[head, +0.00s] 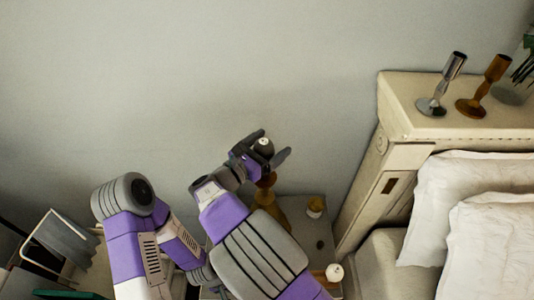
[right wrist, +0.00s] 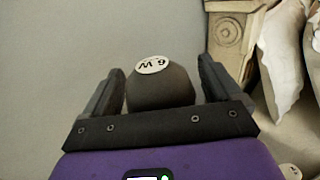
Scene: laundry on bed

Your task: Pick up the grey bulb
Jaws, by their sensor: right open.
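The grey bulb (right wrist: 160,90) has a round white label marked "6 W" and sits between my right gripper's fingers in the right wrist view. In the head view the bulb (head: 264,147) shows as a dark ball with a white spot, above a brown wooden lamp base (head: 268,197). My right gripper (head: 271,147) is open, with one finger on each side of the bulb. In the right wrist view a small gap shows at the right finger; contact at the left finger is hard to tell. The join between bulb and lamp base is hidden by the gripper. My left gripper is not in view.
A nightstand (head: 300,212) under my right arm holds a small yellow-and-white item (head: 315,207) and a white round item (head: 335,272). The cream headboard (head: 405,122) carries two candle holders (head: 440,88) (head: 484,90). White pillows (head: 495,235) lie right. The wall behind is bare.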

